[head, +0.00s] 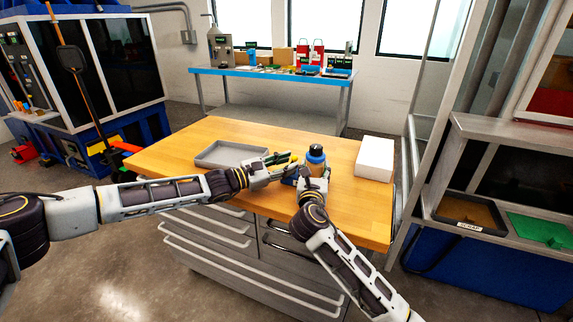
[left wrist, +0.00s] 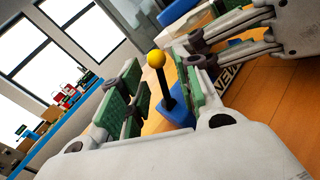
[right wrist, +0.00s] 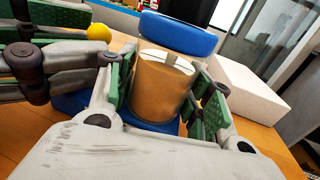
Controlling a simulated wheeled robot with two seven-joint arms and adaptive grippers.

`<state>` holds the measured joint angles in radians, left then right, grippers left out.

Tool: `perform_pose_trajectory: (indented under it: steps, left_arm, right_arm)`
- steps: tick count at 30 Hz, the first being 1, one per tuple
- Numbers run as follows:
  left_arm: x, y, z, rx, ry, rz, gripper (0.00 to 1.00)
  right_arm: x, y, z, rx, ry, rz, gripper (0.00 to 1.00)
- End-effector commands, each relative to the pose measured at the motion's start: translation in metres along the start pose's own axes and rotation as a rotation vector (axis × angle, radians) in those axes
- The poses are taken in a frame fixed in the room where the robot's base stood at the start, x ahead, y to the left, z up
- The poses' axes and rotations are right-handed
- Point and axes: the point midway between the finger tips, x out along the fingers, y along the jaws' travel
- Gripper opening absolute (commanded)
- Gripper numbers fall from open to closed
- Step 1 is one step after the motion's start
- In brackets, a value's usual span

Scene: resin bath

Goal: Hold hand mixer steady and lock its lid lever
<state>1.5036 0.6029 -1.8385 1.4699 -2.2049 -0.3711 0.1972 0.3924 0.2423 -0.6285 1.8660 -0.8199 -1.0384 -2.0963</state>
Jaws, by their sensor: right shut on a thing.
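The hand mixer stands upright on the wooden table, with an amber jar (right wrist: 160,90), a blue lid (right wrist: 178,33) and a blue base (left wrist: 179,108). Its lever is a dark rod with a yellow ball knob (left wrist: 156,59); the knob also shows in the right wrist view (right wrist: 99,32). My right gripper (head: 314,178) is shut on the jar, one finger pad on each side. My left gripper (left wrist: 160,85) is open, with its green pads on either side of the lever and a gap to the left pads. In the head view, my grippers partly hide the base.
A grey tray (head: 205,161) lies left of the mixer. A white block (head: 374,158) stands to its right. A blue bench (head: 270,73) with tools is behind. The front right of the table is clear.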

Motion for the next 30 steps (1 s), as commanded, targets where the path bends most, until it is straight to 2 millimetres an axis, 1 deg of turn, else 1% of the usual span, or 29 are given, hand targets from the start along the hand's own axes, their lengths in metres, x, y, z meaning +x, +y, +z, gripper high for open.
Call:
perform_pose_trajectory:
  steps: [11, 12, 18, 20, 30]
  left_arm:
    - [0.0028, 0.0003, 0.0001, 0.0, 0.0, 0.001, 0.33]
    - [0.0028, 0.0003, 0.0001, 0.0, 0.0, 0.001, 0.32]
    - [0.0027, 0.0004, 0.0002, 0.0, 0.0, 0.001, 0.06]
    - [0.0026, 0.0004, 0.0002, 0.0, 0.0, 0.001, 0.0]
    - [0.0042, -0.0008, 0.0018, 0.044, 0.027, -0.011, 0.0]
  right_arm:
    - [0.0001, -0.0001, -0.0001, 0.0, 0.0, 0.0, 0.14]
    - [0.0001, -0.0001, -0.0001, 0.0, 0.0, 0.0, 0.14]
    - [0.0, 0.0, -0.0001, 0.0, 0.0, 0.0, 0.14]
    - [0.0, -0.0001, -0.0002, 0.0, 0.0, 0.0, 0.14]
    - [-0.0001, 0.0, -0.0002, 0.0, 0.0, 0.0, 0.14]
